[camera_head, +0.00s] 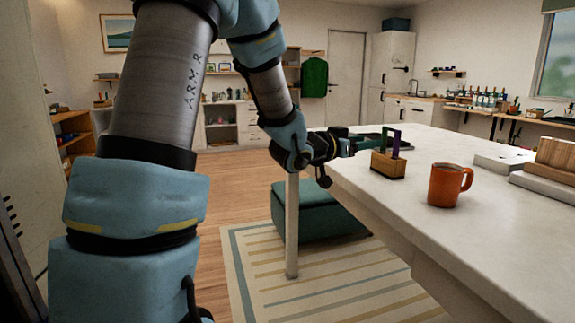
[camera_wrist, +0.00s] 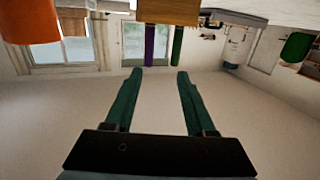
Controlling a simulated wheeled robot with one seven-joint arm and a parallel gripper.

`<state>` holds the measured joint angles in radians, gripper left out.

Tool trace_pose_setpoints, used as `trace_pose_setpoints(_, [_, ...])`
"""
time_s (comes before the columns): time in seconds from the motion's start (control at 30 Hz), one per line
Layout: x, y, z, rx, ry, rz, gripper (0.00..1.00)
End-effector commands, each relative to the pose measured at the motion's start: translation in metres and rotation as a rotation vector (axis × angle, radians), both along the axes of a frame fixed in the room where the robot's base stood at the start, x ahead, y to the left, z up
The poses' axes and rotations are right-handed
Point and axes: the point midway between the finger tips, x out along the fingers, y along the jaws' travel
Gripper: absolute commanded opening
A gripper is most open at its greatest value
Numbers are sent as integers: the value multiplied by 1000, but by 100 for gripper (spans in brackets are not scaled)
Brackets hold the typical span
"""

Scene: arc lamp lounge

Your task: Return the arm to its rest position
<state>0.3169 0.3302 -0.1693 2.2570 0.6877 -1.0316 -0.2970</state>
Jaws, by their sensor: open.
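The wooden holder (camera_head: 388,164) with purple and green upright pieces stands close to my gripper. An orange mug (camera_head: 444,186) is to its right. White and wooden blocks (camera_head: 545,182) lie farther right. A teal ottoman (camera_head: 318,212) and striped rug (camera_head: 330,290) are below.

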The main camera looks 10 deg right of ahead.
Motion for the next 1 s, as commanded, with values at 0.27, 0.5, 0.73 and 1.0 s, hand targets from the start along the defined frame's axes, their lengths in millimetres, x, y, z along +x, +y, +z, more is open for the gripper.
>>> trace_pose_setpoints(0.27, [30, 150, -37, 383, 295, 449, 55])
trace_pose_setpoints(0.5, [-53, 289, -70, 668, 775, 738, 55])
trace_pose_setpoints(0.73, [-140, 333, -75, 762, 1125, 799, 55])
trace_pose_setpoints(1.0, [-157, 337, -75, 773, 1190, 798, 55])
